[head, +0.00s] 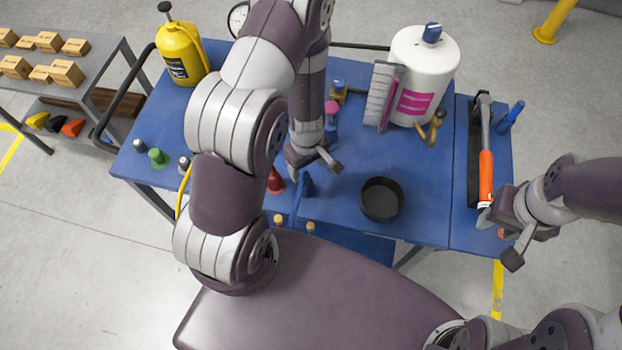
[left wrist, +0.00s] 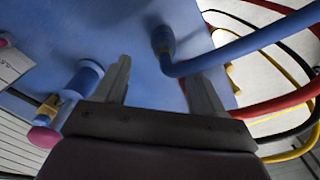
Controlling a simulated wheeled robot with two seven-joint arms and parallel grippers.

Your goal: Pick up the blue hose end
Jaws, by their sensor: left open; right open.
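The blue hose end (head: 307,186) is upright on the blue table top, just in front of my left gripper in the head view. In the left wrist view the dark blue hose end (left wrist: 163,40) is beyond the fingertips, and its blue hose (left wrist: 240,48) bends off to the right, overlapping the right finger's tip. My left gripper (head: 313,172) is open and empty; its two fingers also show in the left wrist view (left wrist: 158,72). Contact with the hose cannot be told. My right gripper (head: 499,240) is open and empty near the table's front right edge.
A red hose end (head: 275,180) stands left of the blue one. A black bowl (head: 381,199) is to the right. Red, yellow and black hoses (left wrist: 287,100) loop nearby.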

